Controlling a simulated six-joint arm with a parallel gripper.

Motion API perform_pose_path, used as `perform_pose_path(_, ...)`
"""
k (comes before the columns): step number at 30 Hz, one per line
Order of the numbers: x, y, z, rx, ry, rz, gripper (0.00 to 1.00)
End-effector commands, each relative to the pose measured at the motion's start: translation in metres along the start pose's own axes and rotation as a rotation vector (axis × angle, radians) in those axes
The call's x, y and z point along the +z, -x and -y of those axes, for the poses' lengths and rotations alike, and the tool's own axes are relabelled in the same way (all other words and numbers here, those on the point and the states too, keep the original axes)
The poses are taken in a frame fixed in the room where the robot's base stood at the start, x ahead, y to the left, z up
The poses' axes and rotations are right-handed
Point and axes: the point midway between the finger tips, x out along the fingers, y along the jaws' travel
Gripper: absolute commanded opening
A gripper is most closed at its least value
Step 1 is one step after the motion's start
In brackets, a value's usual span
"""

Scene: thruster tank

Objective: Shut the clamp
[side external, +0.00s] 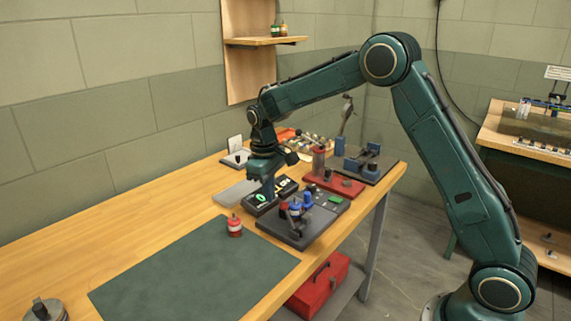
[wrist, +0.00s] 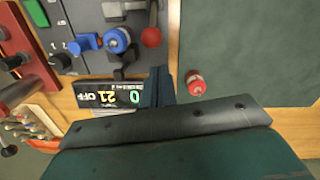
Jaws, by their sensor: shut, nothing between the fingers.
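The clamp appears to be the dark fitting with a red ball knob (wrist: 152,37) on a dark base plate (wrist: 93,14). A blue cylindrical part (wrist: 117,40) sits beside the knob. In the side view, the blue part (side external: 295,208) and the plate (side external: 322,231) stand at the table's right edge. Whether the clamp's jaw is open or closed is too small to tell. My gripper (side external: 268,192) points down over a black display box, behind and left of the plate. Its fingers (wrist: 157,88) are shut and empty, apart from the red knob.
The black display box (wrist: 107,95) with lit digits lies under my fingers. A red fixture (side external: 335,185) and a grey plate with blue blocks (side external: 385,168) stand farther back.

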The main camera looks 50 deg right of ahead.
Motion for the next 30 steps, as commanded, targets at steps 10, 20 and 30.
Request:
perform_pose_path(10, 0.014, -0.003, 0.000, 0.000, 0.000, -0.001, 0.00)
perform_pose_path(20, 0.014, -0.003, 0.000, 0.000, 0.000, -0.001, 0.00)
perform_pose_path(30, 0.018, -0.002, 0.001, 0.006, -0.001, -0.027, 0.00)
